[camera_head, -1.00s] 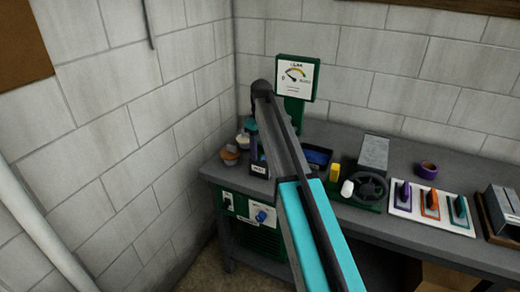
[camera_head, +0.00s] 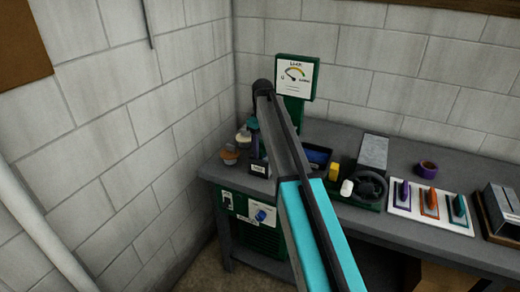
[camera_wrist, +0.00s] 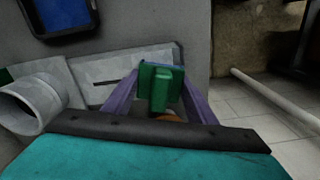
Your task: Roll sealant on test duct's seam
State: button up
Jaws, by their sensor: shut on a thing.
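My gripper (camera_wrist: 156,103) has purple fingers and is shut on a green block-shaped thing (camera_wrist: 160,85), perhaps a tool handle. Its working end is hidden, and an orange-brown bit shows below it. A pale grey metal duct piece (camera_wrist: 85,75) lies under and left of the fingers, with a dark slot-like line and a round collar (camera_wrist: 35,105). I take it for the test duct; I cannot tell whether the held thing touches it. In the head view, my gripper (camera_head: 254,140) points down at the bench's left end, partly hidden by my arm, which also hides the duct.
A green gauge stand (camera_head: 297,75) rises behind my arm. Tubs (camera_head: 230,155) stand at the bench's left end. A blue tray (camera_head: 318,155), a grey box with a black wheel (camera_head: 370,187), a white tool board (camera_head: 405,212) and purple tape (camera_head: 427,168) lie to the right.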

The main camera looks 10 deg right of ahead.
jog(key=shift+w+d, duration=0.55)
jog(key=shift+w, duration=0.2)
jog(key=shift+w+d+f+p, duration=0.1)
jog(key=shift+w+d+p, duration=0.1)
jog(key=shift+w+d, duration=0.45)
jog(key=shift+w+d+p, duration=0.15)
jog(key=shift+w+d, duration=0.25)
jog(key=shift+w, duration=0.4)
jog(key=shift+w+d, duration=0.55)
jog(key=shift+w, duration=0.2)
jog(key=shift+w+d+r+p, duration=0.1)
jog(key=shift+r+p, duration=0.1)
jog(key=shift+p, duration=0.55)
jog(key=shift+w, duration=0.1)
jog(key=shift+w+d+f+p, duration=0.15)
jog(key=shift+w+d+p, duration=0.3)
jog(key=shift+p, duration=1.6)
